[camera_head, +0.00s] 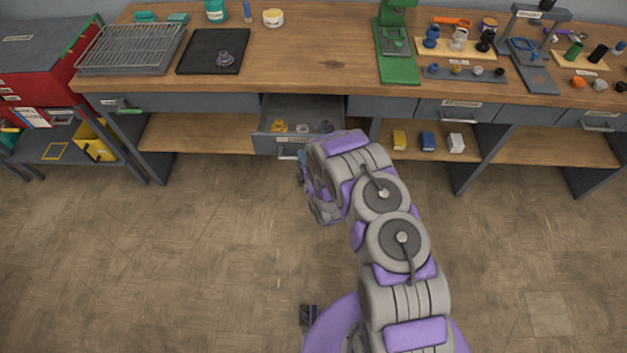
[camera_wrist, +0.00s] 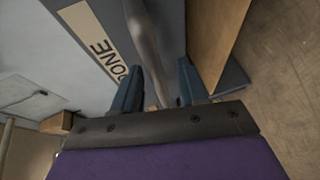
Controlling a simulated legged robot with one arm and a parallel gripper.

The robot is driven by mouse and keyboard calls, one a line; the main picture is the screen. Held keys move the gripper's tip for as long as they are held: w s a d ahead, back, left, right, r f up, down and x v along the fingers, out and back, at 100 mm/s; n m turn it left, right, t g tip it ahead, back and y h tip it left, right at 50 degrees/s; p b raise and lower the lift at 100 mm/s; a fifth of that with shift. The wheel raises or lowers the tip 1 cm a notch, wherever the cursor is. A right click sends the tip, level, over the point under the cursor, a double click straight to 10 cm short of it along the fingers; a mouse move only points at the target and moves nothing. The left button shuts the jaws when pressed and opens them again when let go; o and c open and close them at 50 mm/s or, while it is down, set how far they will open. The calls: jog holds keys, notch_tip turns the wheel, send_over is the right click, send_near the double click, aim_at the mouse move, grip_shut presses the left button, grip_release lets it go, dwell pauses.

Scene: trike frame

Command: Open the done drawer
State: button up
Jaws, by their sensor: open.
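The drawer front (camera_wrist: 165,20) fills the upper part of the wrist view, with a pale label (camera_wrist: 95,42) reading DONE. A grey bar handle (camera_wrist: 148,45) runs down between the two blue fingers of my gripper (camera_wrist: 157,78). The fingers are open, one on each side of the handle; I cannot tell whether either touches it. In the head view, a drawer (camera_head: 265,140) under the bench stands pulled out, with an orange piece (camera_head: 279,126) and grey pieces inside. My gripper (camera_head: 302,172) is at its front, partly hidden by my arm.
The wooden bench (camera_head: 310,55) carries a wire rack (camera_head: 130,47), a black mat (camera_head: 190,62) and a green press (camera_head: 397,55). A lower shelf (camera_head: 440,155) holds coloured blocks. A red cabinet (camera_head: 40,75) stands at left. The floor (camera_head: 180,260) in front is clear.

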jog(key=p+v, duration=1.1)
jog(key=v, duration=0.5)
dwell(0.4)
jog(key=shift+d+f, duration=0.1)
jog(key=shift+w, duration=0.1)
dwell(0.4)
